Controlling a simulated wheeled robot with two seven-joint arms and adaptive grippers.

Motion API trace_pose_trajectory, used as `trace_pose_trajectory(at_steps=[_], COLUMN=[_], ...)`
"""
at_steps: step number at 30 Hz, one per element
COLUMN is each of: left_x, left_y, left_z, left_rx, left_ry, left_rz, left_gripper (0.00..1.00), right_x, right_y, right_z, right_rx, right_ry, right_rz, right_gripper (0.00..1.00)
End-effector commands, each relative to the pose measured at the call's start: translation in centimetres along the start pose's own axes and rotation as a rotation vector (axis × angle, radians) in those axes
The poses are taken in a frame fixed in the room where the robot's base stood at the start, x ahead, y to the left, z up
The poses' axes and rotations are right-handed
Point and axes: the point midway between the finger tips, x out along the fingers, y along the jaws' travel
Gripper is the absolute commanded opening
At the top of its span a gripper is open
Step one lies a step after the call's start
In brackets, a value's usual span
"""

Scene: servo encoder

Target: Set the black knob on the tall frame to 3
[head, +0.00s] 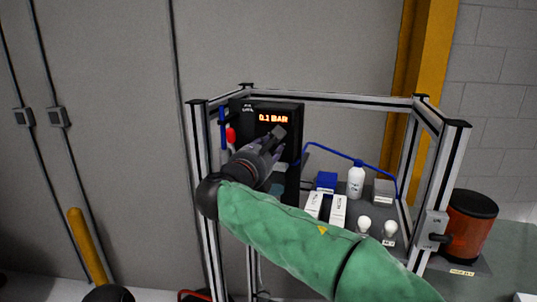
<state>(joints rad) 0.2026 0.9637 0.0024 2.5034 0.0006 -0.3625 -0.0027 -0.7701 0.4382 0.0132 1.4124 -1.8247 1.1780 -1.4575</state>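The tall frame (459,160) of metal profiles stands in the middle and right. A black box with a lit red display (273,118) reading "0.1 BAR" is mounted at its upper left. My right gripper (276,138), on the green-sleeved arm from the lower right, is in front of this box just below the display. Its fingertips are small and dark against the box, so I cannot tell whether they are open or touch anything. They and the wrist hide part of the box's face. A black knob (440,238) shows on a grey box on the right post; its setting is unreadable. My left gripper is out of view.
Inside the frame, a shelf holds a white bottle (356,180), a blue box (326,181), white labelled blocks (338,210) and two white bulbs (364,224). An orange container with a black lid (471,228) stands right of the frame. Grey cabinet doors (100,130) are behind on the left.

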Motion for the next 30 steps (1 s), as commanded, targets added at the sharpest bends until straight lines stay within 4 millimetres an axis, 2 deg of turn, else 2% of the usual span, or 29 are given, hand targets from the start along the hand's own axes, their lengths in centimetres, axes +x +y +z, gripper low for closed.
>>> trace_pose_trajectory(at_steps=[1, 30], left_x=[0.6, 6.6], left_y=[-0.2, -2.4], left_z=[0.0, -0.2], left_rx=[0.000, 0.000], left_ry=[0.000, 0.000], left_rz=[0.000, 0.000], left_gripper=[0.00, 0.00], right_x=[0.0, 0.0], right_y=[0.1, 0.3], right_z=[-0.8, -0.9], right_rx=[0.038, 0.956], right_ry=[0.008, 0.061], right_rz=[-0.001, 0.007], right_gripper=[0.00, 0.00])
